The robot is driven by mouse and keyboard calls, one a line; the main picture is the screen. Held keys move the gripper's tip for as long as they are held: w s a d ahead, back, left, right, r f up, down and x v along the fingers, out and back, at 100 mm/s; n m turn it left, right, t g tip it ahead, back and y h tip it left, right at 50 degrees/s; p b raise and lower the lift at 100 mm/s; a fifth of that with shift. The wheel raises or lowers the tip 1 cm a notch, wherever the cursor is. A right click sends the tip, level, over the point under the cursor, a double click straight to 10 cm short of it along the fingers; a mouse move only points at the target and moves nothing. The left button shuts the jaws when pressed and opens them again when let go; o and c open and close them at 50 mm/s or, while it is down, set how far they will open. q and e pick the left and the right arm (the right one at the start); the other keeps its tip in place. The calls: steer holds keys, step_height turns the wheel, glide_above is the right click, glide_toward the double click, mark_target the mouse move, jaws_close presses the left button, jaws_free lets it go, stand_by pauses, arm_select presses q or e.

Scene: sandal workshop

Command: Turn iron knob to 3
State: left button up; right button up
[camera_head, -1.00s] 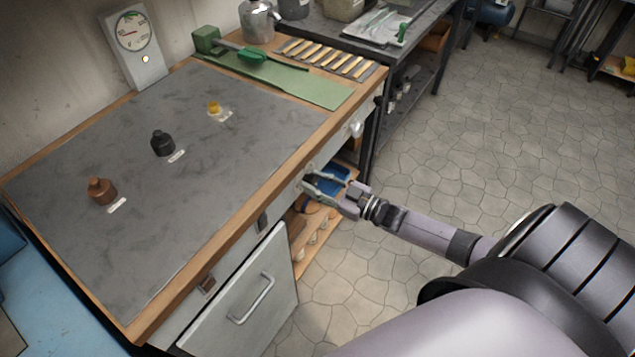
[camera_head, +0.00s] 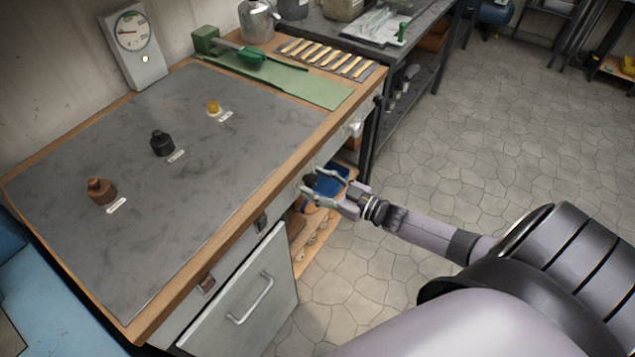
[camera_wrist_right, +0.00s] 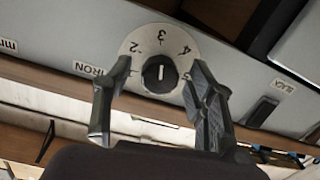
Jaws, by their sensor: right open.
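The iron knob (camera_wrist_right: 160,74) is a round black knob on a pale dial plate (camera_wrist_right: 133,64) numbered around its rim, with the 3 at the top in the right wrist view. Its white pointer line stands upright in that view, in line with the 3. The label IRON (camera_wrist_right: 88,68) is left of the dial. My right gripper (camera_head: 315,188) is at the front of the workbench. In the right wrist view it is open (camera_wrist_right: 160,78), with one finger on each side of the knob and a gap around it. My left gripper is not in view.
The workbench (camera_head: 230,225) carries brown (camera_head: 101,190), black (camera_head: 162,143) and yellow (camera_head: 213,108) items, each with a label. A gauge box (camera_head: 133,45) stands at the back. A cabinet door (camera_head: 245,300) is below left of my right gripper. The floor at right is clear.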

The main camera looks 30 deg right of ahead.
steer(key=v, duration=1.2)
stand_by(0.3)
steer(key=s+f+m+g+h, duration=0.2)
steer(key=s+f+g+h, duration=0.3)
steer(key=f, duration=0.9)
steer(key=s+f+m+g+h, duration=0.15)
steer(key=s+f, duration=0.45)
steer(key=f, duration=0.7)
steer(key=s+a+f+g, duration=0.4)
steer(key=s+a+f, duration=0.3)
steer(key=s, duration=0.4)
steer(key=s+a+f+g+h, duration=0.1)
steer(key=s+a+f+g, duration=0.3)
steer(key=s+a+f, duration=0.3)
steer(key=s, duration=0.4)
steer(key=shift+s+m+g, duration=0.2)
steer(key=shift+m+g, duration=0.15)
